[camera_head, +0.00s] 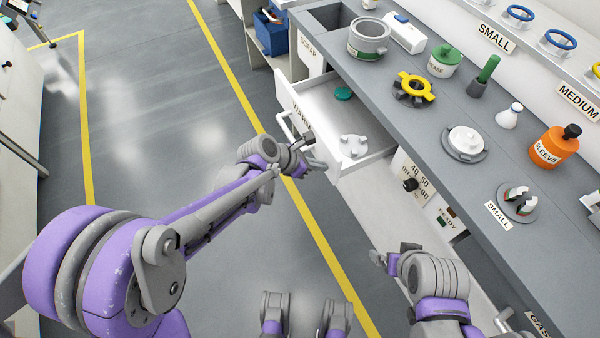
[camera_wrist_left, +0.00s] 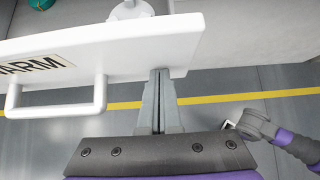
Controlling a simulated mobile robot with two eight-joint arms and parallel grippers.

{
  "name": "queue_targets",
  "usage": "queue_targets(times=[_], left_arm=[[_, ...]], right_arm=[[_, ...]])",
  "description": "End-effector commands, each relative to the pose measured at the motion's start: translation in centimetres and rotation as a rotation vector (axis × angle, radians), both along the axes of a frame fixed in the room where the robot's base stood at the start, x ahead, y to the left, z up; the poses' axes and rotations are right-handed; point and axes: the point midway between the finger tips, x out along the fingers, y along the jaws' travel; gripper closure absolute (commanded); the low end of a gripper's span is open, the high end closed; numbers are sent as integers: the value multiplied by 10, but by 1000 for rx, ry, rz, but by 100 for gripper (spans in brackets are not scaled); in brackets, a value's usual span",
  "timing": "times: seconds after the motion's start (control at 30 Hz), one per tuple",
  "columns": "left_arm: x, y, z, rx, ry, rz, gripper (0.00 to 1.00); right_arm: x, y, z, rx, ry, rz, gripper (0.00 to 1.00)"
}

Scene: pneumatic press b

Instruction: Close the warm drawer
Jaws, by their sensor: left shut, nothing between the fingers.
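The warm drawer is pulled out from under the grey counter; its white front panel (camera_head: 289,99) carries a WARM label and a white bar handle (camera_head: 280,123). In the left wrist view the panel (camera_wrist_left: 130,50) and handle (camera_wrist_left: 55,108) show large. A green round part (camera_head: 343,93) and a white lobed part (camera_head: 353,145) lie inside the drawer. My left gripper (camera_head: 318,166) is shut and empty at the panel's near end, right of the handle. Its fingertips (camera_wrist_left: 160,75) overlap the panel's lower edge; contact is unclear. My right gripper (camera_head: 378,258) is by the cabinet front, its jaws unclear.
The counter (camera_head: 425,130) above holds a grey pot (camera_head: 369,38), a yellow-handled part (camera_head: 415,88) and an orange SLEEVE bottle (camera_head: 552,146). A control panel (camera_head: 425,190) is right of the drawer. Open floor (camera_head: 170,100) lies left of it.

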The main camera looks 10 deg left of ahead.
Motion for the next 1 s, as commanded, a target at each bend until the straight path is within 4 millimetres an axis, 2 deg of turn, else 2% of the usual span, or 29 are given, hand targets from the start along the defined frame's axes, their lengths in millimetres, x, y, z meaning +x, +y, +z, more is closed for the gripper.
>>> queue_targets(times=[0.03, 0.1, 0.5, 0.8, 1.0], left_arm=[[8, -15, -1, -2, -1, -6, 100], [19, -31, -1, -1, 0, -6, 100], [77, -115, 0, -1, 0, -4, 100], [102, -151, 0, -1, 0, -1, 100], [105, -155, 0, 0, 0, 0, 100]], right_arm=[[0, 0, -2, 0, 1, 0, 0], [0, 0, -4, 0, 1, 0, 0], [0, 0, -9, 0, 3, 0, 0], [0, 0, -10, 0, 3, 0, 0], [0, 0, -10, 0, 3, 0, 0]])
